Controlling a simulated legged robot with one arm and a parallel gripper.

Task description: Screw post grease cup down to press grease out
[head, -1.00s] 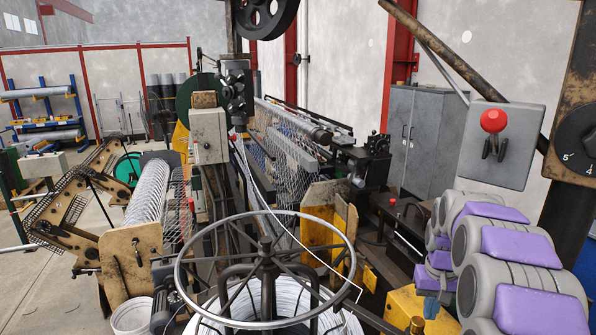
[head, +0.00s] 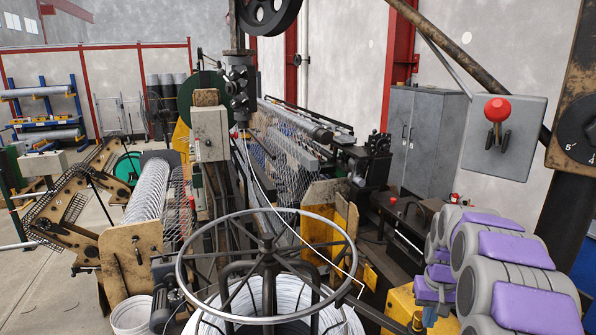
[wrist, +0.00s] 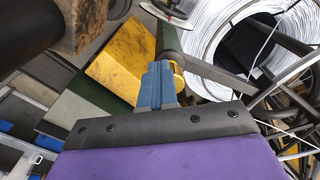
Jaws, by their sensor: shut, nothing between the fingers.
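A small brass-yellow fitting, which looks like the grease cup (head: 417,320), stands at the bottom of the head view beside a yellow block (head: 399,303). In the wrist view, part of a yellow round piece that may be the same cup (wrist: 179,79) shows just right of my gripper's fingers. My gripper (wrist: 159,66) has blue fingers, shut together and empty. They are close beside the round piece; I cannot tell whether they touch it. In the head view, only a little of the blue gripper (head: 430,314) shows, right of the cup.
A large metal handwheel-like ring (head: 349,265) and a white wire coil (head: 345,322) lie left of the cup. A dark bar (wrist: 215,73) runs past the fingers in the wrist view. A control box with a red knob (head: 497,109) hangs at right.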

